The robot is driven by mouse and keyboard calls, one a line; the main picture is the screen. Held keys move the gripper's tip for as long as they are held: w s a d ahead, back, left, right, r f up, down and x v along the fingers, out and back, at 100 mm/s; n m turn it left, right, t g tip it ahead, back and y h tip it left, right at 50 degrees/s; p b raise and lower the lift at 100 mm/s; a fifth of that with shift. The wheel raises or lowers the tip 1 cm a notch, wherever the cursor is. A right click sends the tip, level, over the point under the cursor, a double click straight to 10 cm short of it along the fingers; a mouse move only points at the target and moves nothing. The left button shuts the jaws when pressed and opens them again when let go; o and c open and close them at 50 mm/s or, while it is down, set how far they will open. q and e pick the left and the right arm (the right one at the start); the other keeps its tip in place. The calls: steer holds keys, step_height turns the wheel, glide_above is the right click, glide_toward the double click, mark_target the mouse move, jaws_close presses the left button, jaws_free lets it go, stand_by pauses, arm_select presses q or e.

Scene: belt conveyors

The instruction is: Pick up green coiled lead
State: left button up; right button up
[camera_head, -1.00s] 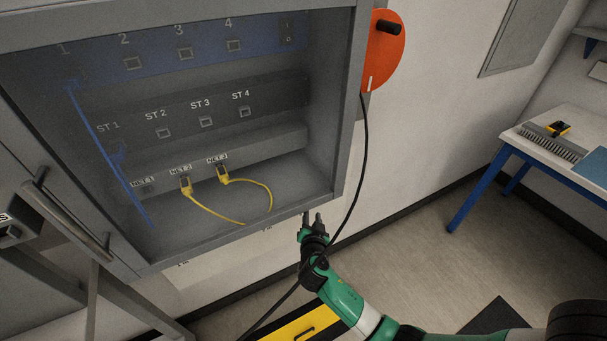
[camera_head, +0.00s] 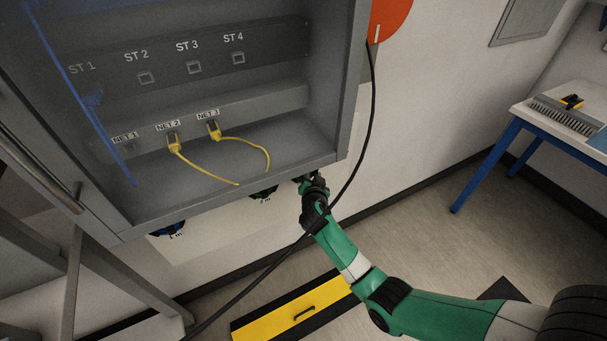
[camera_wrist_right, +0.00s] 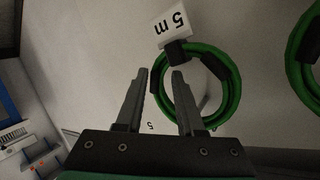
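A green coiled lead (camera_wrist_right: 232,88) with a white "5 m" tag (camera_wrist_right: 175,22) hangs on the wall in the right wrist view. My right gripper (camera_wrist_right: 159,73) is open, with nothing between its fingers. Its right finger overlaps the left side of this coil in the picture; I cannot tell if they touch. A second green coil (camera_wrist_right: 294,62) is cut off at the right edge. In the head view my right gripper (camera_head: 311,180) is just below the cabinet's lower right edge, its fingertips partly hidden. My left gripper is not in view.
The grey cabinet (camera_head: 348,75) with yellow leads (camera_head: 262,150) overhangs the coils. A black cable (camera_head: 362,150) runs down past my right wrist. A table (camera_head: 515,115) stands at the right.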

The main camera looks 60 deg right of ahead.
steer(key=b+x, duration=0.1)
steer(key=x, duration=0.2)
steer(key=shift+s, duration=0.1)
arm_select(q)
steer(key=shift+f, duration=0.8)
arm_select(e)
steer(key=shift+c, duration=0.2)
jaws_close()
steer(key=shift+r, duration=0.15)
